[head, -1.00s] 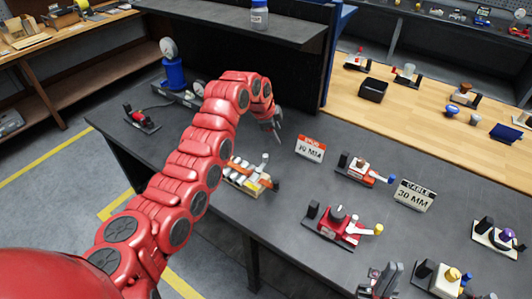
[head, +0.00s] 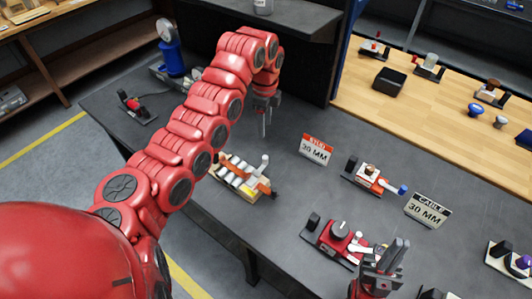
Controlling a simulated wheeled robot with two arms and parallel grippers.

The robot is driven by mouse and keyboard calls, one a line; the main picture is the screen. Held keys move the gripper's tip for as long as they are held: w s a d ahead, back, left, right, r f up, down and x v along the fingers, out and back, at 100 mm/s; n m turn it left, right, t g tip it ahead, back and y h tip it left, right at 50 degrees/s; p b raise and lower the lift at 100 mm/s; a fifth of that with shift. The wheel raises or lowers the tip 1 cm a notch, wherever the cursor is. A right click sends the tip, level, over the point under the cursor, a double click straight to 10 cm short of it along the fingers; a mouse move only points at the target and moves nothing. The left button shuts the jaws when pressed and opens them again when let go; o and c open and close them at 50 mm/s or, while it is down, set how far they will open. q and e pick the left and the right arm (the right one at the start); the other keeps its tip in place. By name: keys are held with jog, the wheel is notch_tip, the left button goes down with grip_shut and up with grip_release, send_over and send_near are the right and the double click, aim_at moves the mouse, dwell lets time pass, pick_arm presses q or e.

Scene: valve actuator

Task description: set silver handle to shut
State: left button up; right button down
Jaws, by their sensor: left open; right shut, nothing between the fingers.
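A fixture with a light base (head: 238,178), a row of pale valve parts and an orange piece stands on the dark bench. An upright silver-grey handle (head: 264,162) rises at its right end. I cannot tell for sure that this is the task's silver handle. My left gripper (head: 264,128) is open and empty, pointing down above the bench behind this fixture, apart from the handle. My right gripper (head: 396,248) is shut and empty at the lower right, in front of a red-based fixture (head: 335,243) with a dark-red knob, partly covering its right end.
A red-and-white 30 MM sign (head: 316,149) and a black-and-white CABLE 30 MM sign (head: 428,210) stand on the bench. A fixture with a blue-tipped handle (head: 374,179) sits between them. A blue-based gauge (head: 170,50) stands at the back left.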

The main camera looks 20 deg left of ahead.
aim_at(265, 157)
pick_arm(q)
notch_tip(265, 157, down, 14)
jog(key=p, duration=0.5)
jog(key=shift+d+f, duration=0.1)
jog(key=shift+f, duration=0.15)
jog(key=shift+w+f, duration=0.1)
jog(key=shift+f, duration=0.5)
grip_shut()
